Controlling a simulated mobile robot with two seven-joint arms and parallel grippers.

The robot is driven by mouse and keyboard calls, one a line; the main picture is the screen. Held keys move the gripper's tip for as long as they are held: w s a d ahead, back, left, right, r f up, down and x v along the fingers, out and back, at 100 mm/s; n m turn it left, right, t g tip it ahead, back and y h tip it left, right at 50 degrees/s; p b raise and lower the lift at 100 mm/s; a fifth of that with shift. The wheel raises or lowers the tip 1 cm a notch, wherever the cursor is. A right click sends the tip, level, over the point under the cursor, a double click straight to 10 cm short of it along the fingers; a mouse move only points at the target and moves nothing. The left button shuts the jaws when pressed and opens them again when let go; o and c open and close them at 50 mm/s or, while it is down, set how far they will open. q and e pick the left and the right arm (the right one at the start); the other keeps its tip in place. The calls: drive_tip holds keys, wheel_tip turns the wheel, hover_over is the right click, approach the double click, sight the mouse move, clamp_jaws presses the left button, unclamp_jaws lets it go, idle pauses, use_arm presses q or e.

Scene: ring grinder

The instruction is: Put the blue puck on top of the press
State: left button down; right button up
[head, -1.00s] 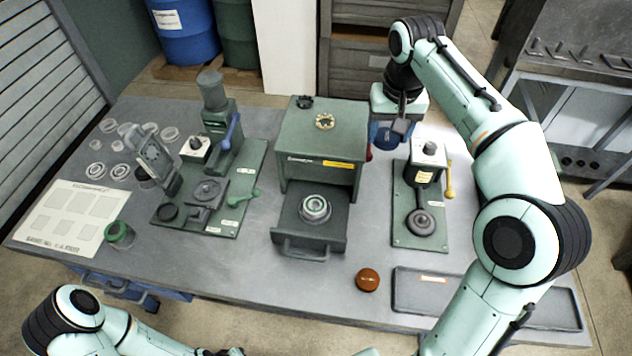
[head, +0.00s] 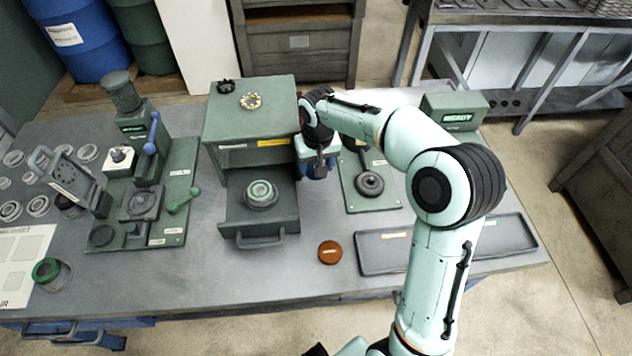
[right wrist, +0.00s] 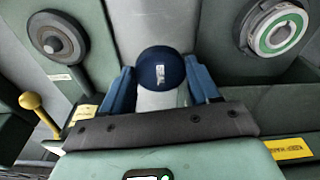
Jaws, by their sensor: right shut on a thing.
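My right gripper (head: 318,172) is shut on the blue puck (right wrist: 161,68), a dark blue disc with a small white mark, between its blue fingers in the right wrist view. It hangs over the table between the green drawer cabinet (head: 250,120) and the right-hand green station. I cannot tell for sure which machine is the press. The left station has a tall column (head: 140,130) and a blue lever (head: 153,132). The right station has a base (head: 350,195) with a dark round disc (head: 369,183); my arm hides its upper part. My left gripper is out of view.
The cabinet's open drawer (head: 240,222) holds a green-and-silver ring (head: 261,194). An orange-brown puck (head: 330,252) and a dark tray (head: 370,268) lie near the table's front edge. A yellow lever knob (right wrist: 30,100) shows in the wrist view. A green box (head: 455,110) stands back right.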

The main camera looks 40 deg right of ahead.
sight(316, 187)
drive_tip(key=shift+f, duration=3.35)
drive_tip(key=shift+b, duration=0.3)
drive_tip(key=shift+f, duration=0.2)
drive_tip(key=o, duration=0.9)
